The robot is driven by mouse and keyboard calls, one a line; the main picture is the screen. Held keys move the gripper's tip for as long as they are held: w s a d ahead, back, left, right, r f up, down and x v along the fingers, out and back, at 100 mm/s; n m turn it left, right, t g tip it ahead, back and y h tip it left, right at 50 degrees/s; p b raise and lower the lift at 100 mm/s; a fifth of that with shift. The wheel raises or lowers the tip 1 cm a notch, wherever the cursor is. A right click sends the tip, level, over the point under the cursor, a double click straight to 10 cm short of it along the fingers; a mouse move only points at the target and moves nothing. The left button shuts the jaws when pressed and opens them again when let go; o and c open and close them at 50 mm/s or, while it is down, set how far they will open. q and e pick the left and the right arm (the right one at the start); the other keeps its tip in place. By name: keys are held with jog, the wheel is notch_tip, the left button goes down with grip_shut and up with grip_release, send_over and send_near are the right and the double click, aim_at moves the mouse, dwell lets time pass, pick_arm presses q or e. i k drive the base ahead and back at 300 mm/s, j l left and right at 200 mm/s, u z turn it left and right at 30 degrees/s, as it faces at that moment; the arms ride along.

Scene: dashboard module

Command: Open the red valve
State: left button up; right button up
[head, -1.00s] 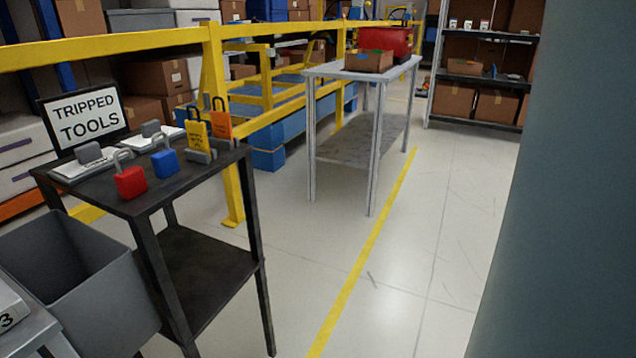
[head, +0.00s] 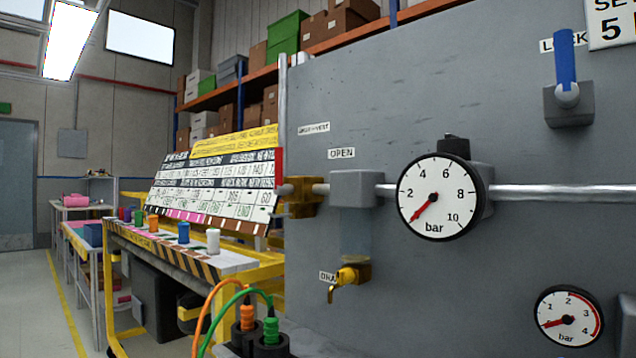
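No valve with a red handle shows clearly in the head view. A grey panel (head: 400,110) fills the right side. A metal pipe (head: 550,192) runs across it, with a brass fitting (head: 301,196) at its left end. An OPEN label (head: 342,153) sits above a grey block (head: 357,188) with a clear bowl below it. A small brass tap (head: 347,277) is under the bowl, beside a partly hidden label. A blue lever (head: 565,58) stands upright at the upper right, by a LOCK label. Neither of my grippers is in view.
A large round gauge (head: 437,197) and a smaller gauge (head: 568,316) are on the panel. Orange and green cables (head: 233,300) rise at bottom centre. A yellow-framed bench (head: 190,262) with a sloped board stands left. Floor is open at far left.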

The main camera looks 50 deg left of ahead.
aim_at(280, 189)
jog(key=u, duration=1.55)
jog(key=i+j+z, duration=0.2)
jog(key=j, duration=0.5)
jog(key=i+j+z, duration=0.2)
jog(key=j, duration=0.5)
jog(key=i+j+z, duration=0.2)
jog(key=j, duration=0.55)
jog(key=i+j+z, duration=0.2)
jog(key=j, duration=0.6)
jog(key=j+z, duration=0.2)
jog(key=j, duration=0.55)
